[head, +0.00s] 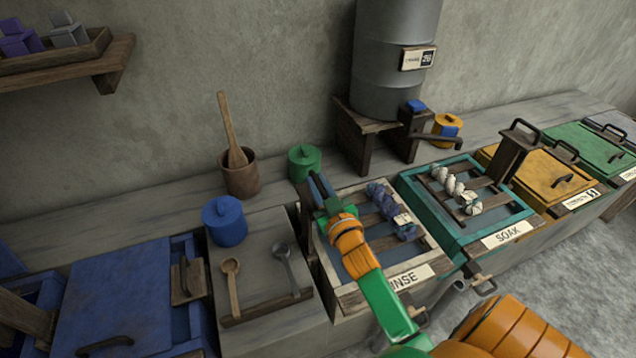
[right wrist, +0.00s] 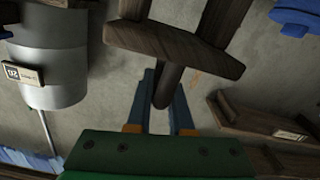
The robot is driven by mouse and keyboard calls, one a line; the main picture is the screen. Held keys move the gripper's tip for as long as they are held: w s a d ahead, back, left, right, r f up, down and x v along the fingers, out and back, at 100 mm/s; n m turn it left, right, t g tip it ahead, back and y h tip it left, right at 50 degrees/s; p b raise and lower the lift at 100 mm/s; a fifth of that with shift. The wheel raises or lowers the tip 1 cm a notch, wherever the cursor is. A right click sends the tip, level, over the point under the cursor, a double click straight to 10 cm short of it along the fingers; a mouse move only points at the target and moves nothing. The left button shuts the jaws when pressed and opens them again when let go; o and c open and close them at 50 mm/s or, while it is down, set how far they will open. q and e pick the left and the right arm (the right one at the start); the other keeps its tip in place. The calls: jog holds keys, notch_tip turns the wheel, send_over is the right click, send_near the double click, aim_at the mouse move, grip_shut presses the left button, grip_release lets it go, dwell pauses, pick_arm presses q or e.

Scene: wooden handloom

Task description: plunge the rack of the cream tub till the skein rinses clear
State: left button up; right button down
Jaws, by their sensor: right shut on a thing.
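The cream tub (head: 345,300) with the "RINSE" label stands in the middle of the head view, with blue-grey water in it. A blue-purple skein (head: 378,196) with a pale tag lies across the brown slats of its rack (head: 382,243). My right gripper (head: 318,188) is over the tub's back left side. In the right wrist view, my right gripper (right wrist: 163,100) is shut on a dark wooden handle with a crossbar (right wrist: 175,48), which seems to be the rack's. My arm hides part of the tub and rack. My left gripper is not in view.
A teal "SOAK" tub (head: 408,190) with a white skein stands close on the right, its rack post (head: 508,158) upright. A metal drum (head: 390,65) is behind. A green pot (head: 304,162) and blue jar (head: 225,222) stand near my gripper. Ladles lie on the left.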

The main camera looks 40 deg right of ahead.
aim_at(326, 195)
jog(key=c, duration=1)
grip_release()
jog(key=shift+r+t, duration=0.3)
jog(key=shift+o, duration=0.8)
jog(key=shift+d+f, duration=0.1)
jog(key=shift+f, duration=0.05)
jog(key=b+v, duration=0.1)
jog(key=v, duration=0.6)
jog(key=shift+s, duration=0.15)
